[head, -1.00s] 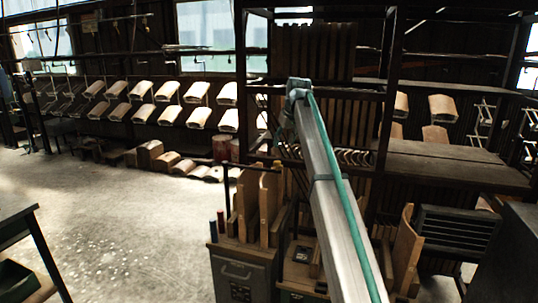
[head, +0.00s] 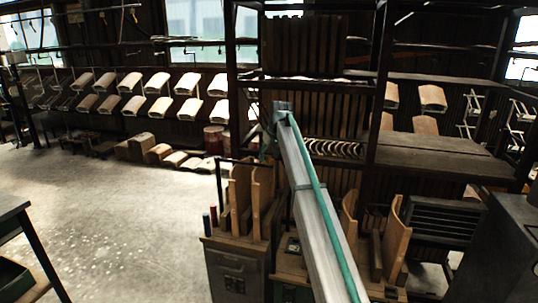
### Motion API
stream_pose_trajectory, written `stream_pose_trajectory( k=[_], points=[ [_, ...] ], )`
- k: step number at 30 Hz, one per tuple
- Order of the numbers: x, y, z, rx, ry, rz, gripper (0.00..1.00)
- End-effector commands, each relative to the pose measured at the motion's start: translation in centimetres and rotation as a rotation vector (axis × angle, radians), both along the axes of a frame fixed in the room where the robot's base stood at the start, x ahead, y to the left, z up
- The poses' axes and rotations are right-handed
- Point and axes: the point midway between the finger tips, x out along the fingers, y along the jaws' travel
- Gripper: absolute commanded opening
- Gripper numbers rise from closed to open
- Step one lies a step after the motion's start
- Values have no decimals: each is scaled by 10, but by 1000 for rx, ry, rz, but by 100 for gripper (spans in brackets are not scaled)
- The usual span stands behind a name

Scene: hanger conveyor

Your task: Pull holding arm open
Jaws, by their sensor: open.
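A long grey metal beam with a green strip along it (head: 318,215) rises from the bottom edge to the middle of the head view. Its far end is a narrow tip in front of the dark rack. I cannot tell whether this beam is the holding arm or a link of mine. No other part can be clearly told as the holding arm. My gripper is not visible, so its place relative to the holding arm cannot be seen.
A dark metal rack (head: 378,110) stands behind the beam. Curved wooden boards (head: 262,200) stand on a grey cabinet (head: 232,275) left of it. A dark slatted box (head: 448,222) is at right. Pale floor (head: 110,215) lies open at left.

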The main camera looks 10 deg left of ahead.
Motion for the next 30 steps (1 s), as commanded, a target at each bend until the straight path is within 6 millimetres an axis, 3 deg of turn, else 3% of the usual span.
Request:
stream_pose_trajectory(
  k=[6, 16, 25, 30],
  points=[
    [0, 0, 0, 0, 0, 0, 57],
    [0, 0, 0, 0, 0, 0, 2],
    [0, -1, 0, 0, 0, -3, 0],
    [-3, -16, 0, 0, 0, -40, 0]
  ],
)
